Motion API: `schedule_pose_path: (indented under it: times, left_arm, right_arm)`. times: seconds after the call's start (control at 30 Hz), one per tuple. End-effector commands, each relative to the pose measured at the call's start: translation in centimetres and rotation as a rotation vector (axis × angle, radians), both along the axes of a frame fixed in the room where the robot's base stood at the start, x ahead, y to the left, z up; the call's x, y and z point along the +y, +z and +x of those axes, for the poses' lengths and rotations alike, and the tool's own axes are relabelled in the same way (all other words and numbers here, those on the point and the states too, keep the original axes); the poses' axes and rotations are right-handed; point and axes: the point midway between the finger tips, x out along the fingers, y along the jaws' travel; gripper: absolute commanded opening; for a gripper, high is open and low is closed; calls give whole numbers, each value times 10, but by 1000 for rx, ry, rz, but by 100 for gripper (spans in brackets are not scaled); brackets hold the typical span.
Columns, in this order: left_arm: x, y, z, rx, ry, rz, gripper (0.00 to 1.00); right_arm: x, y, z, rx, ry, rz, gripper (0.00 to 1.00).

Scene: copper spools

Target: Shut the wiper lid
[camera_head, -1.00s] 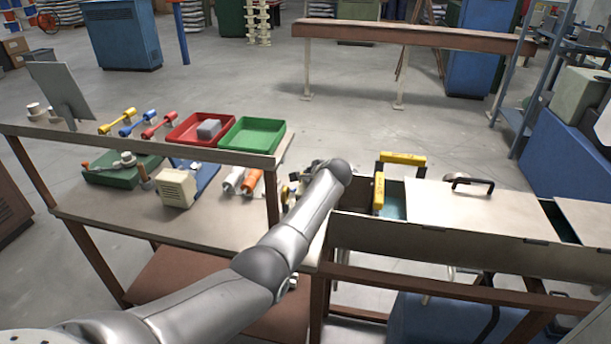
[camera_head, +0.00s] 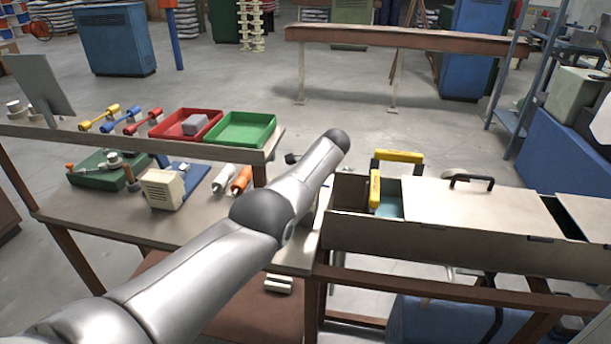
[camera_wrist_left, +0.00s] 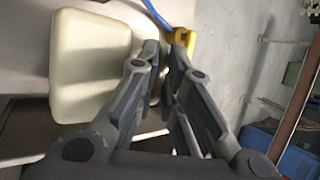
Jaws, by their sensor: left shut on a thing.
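My left gripper (camera_wrist_left: 165,50) has its fingers close together at a small yellow piece (camera_wrist_left: 185,38) in the left wrist view. A blue strip runs up from that piece. A cream rounded block (camera_wrist_left: 88,55) stands just left of the fingers. I cannot tell which part is the wiper lid. In the head view my left arm reaches over the right end of the workbench, and its fingers are hidden behind it. My right gripper is not in view.
Red (camera_head: 178,124) and green (camera_head: 240,130) trays, tools and a cream vented box (camera_head: 162,190) are on the bench at left.

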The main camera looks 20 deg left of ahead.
Motion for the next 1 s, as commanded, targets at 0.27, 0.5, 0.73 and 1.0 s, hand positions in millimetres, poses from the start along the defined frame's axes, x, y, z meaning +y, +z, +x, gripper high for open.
schedule_pose_path:
  times: [0.27,0.5,0.73,1.0]
  left_arm:
    - [-3,12,9,-35,-13,0,0]
    - [-3,11,9,-34,-12,-2,24]
    - [-5,7,7,-28,-13,-5,30]
    - [-6,4,6,-24,-14,-8,30]
  right_arm:
    - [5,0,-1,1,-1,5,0]
    - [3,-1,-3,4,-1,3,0]
    - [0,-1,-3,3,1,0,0]
    - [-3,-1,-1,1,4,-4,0]
